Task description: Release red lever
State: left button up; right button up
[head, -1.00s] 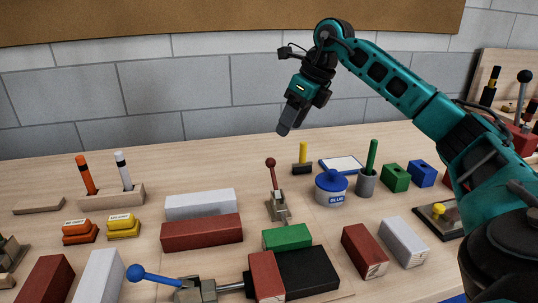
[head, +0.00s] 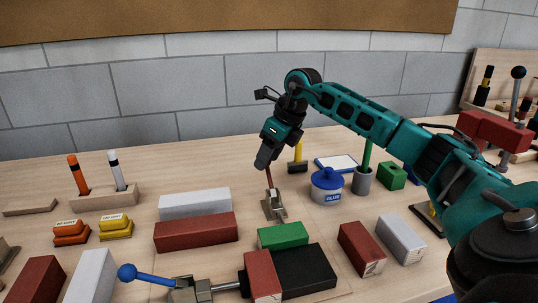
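The red lever (head: 269,178) stands about upright on its small metal clamp base (head: 274,207) near the middle of the table. Its round red knob is hidden behind my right gripper. My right gripper (head: 263,159) reaches down from the upper right, its fingers over the top of the lever. From this angle I cannot tell whether the fingers are apart or closed on the knob. My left gripper is not in view.
A blue-knobbed lever (head: 150,277) lies low at the front. A red batten (head: 196,232) and a white batten (head: 195,204) lie left of the red lever. The glue pot (head: 327,187) stands close on its right; a green block (head: 283,236) lies in front.

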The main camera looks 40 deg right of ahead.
grip_shut()
dwell(0.3)
